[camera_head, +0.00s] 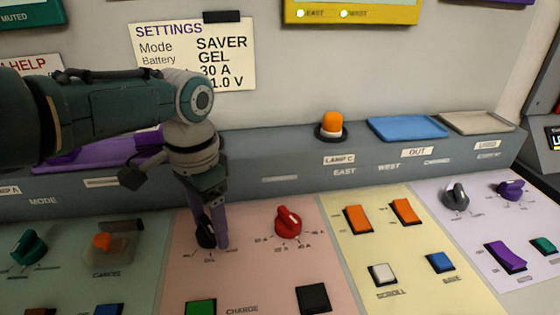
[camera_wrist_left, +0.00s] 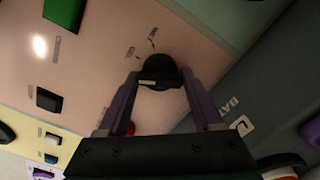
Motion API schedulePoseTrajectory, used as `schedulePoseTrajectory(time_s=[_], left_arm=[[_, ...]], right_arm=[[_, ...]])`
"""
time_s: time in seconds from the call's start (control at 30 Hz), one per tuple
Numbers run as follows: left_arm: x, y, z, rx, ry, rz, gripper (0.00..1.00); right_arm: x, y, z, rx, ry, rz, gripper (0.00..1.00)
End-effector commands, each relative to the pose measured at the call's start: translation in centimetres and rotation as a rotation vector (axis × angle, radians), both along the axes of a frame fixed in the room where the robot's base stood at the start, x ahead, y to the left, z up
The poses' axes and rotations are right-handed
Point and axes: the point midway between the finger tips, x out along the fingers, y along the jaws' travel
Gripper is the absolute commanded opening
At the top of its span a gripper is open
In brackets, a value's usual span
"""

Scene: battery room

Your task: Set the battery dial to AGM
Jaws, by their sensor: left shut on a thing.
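The battery dial is a black knob (camera_head: 206,234) at the upper left of the pink panel. In the head view my left gripper (camera_head: 213,240) reaches down over it and hides most of it. In the left wrist view the black knob (camera_wrist_left: 160,70) sits between the two purple fingers of my left gripper (camera_wrist_left: 161,82), which is shut on it. A pale mark shows on the knob. Its scale labels are too small to read. A settings card (camera_head: 228,68) on the wall reads SAVER and GEL, partly hidden by my arm. My right gripper is not in view.
A red dial (camera_head: 288,222) stands just right on the same panel, with a green button (camera_head: 201,307) and a black button (camera_head: 314,298) nearer. A covered orange button (camera_head: 102,242) and green dial (camera_head: 28,247) are left. A grey ledge (camera_head: 280,160) runs behind.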

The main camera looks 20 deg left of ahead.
Motion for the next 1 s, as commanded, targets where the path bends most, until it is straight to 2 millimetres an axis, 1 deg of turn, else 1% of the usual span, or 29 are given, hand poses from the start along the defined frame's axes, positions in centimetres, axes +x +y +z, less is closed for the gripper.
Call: schedulePoseTrajectory(time_s=[0.03, 0.2, 0.4, 0.7, 1.0], left_arm=[[0.02, -0.16, 0.26, -0.004, 0.001, 0.041, 0.11], [0.04, -0.14, 0.23, -0.005, 0.002, 0.167, 0.11], [0.09, -0.08, 0.21, -0.004, 0.001, 0.277, 0.11], [0.10, -0.05, 0.17, -0.004, 0.001, 0.352, 0.11], [0.11, -0.02, 0.16, -0.003, -0.001, 0.361, 0.11]], right_arm=[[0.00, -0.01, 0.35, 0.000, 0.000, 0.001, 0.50], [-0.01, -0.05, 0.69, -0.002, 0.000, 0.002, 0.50], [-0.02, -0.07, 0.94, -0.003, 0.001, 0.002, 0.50], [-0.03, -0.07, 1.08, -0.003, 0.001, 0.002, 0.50], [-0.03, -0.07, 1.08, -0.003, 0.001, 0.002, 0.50]])
